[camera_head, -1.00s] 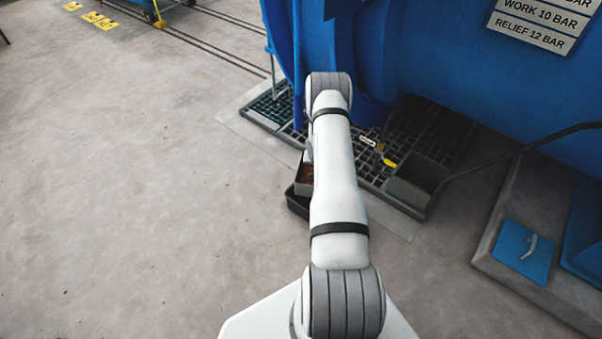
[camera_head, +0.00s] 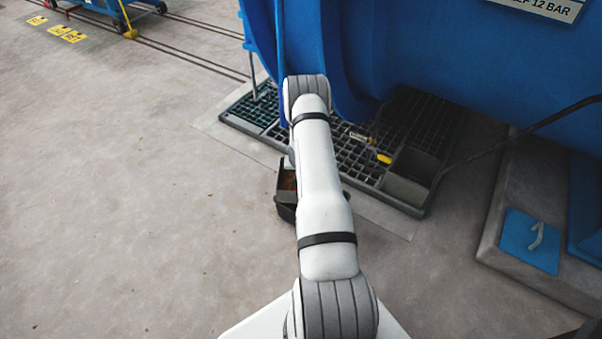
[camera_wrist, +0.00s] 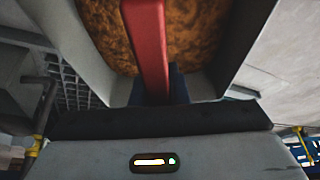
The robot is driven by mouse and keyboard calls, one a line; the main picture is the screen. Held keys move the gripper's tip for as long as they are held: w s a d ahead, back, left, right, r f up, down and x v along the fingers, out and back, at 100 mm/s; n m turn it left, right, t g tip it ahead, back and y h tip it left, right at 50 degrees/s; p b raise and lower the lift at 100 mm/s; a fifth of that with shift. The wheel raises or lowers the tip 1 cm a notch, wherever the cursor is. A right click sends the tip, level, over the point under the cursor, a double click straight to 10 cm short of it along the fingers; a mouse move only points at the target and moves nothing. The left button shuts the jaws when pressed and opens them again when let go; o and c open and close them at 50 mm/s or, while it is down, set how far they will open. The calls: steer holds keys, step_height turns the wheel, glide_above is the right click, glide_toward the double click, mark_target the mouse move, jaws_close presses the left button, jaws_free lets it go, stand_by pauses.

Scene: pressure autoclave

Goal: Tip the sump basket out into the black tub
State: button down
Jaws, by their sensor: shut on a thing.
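The sump basket (camera_wrist: 205,35) is a grey, open box with rusty brown sludge inside and a red handle (camera_wrist: 148,40) across it, filling the top of the wrist view. My gripper (camera_wrist: 158,88) is shut on this handle. In the head view a strip of the basket's brown contents (camera_head: 288,180) shows left of my arm, over or within the outline of the black tub (camera_head: 284,211). My arm covers the rest of both and hides my gripper there. I cannot tell the gap between basket and tub.
A dark floor grating (camera_head: 355,160) lies under the blue vessel (camera_head: 420,60). A grey open box (camera_head: 408,178) and a yellow-handled tool (camera_head: 380,156) are on it. A blue plate (camera_head: 531,240) lies on the plinth at right.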

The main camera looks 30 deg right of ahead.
steer(key=b, duration=0.4)
steer(key=shift+r+y, duration=0.1)
steer(key=shift+y, duration=0.2)
steer(key=b, duration=0.2)
steer(key=t+b, duration=0.1)
steer(key=b, duration=0.1)
steer(key=shift+s+d+r+y, duration=0.15)
steer(key=shift+r+y, duration=0.2)
steer(key=shift+y, duration=0.05)
steer(key=shift+s+d+f+m+t+y+b, duration=0.1)
steer(key=shift+f+m+t+y+b, duration=0.25)
steer(key=shift+b, duration=0.85)
steer(key=shift+f, duration=0.15)
